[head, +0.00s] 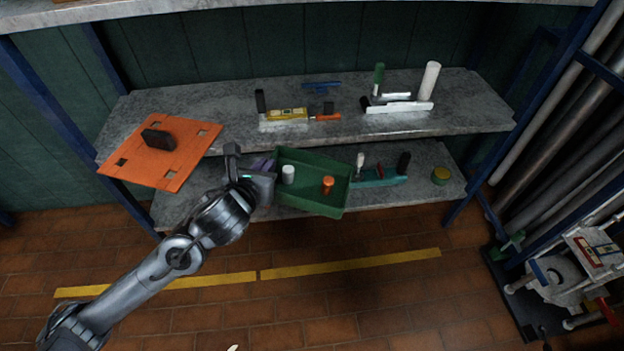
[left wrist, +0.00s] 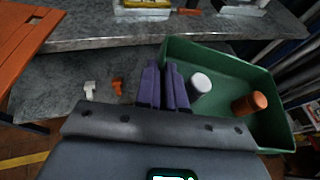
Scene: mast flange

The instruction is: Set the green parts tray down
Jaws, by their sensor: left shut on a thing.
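The green parts tray (head: 312,204) is in front of the lower shelf, a little tilted in the head view. In the left wrist view the purple fingers of the gripper (left wrist: 163,72) are close together at the left wall of the tray (left wrist: 225,66). The gripped edge is partly hidden by the fingers, and I cannot tell whether the tray's underside touches the shelf. My right gripper does not show.
The lower grey shelf (head: 418,165) bears a teal tray (head: 375,181) with small items and a yellow-topped round tin (head: 441,175). The upper shelf (head: 220,115) holds several tools. An orange plate (head: 185,143) with a dark handle juts over its left front edge.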

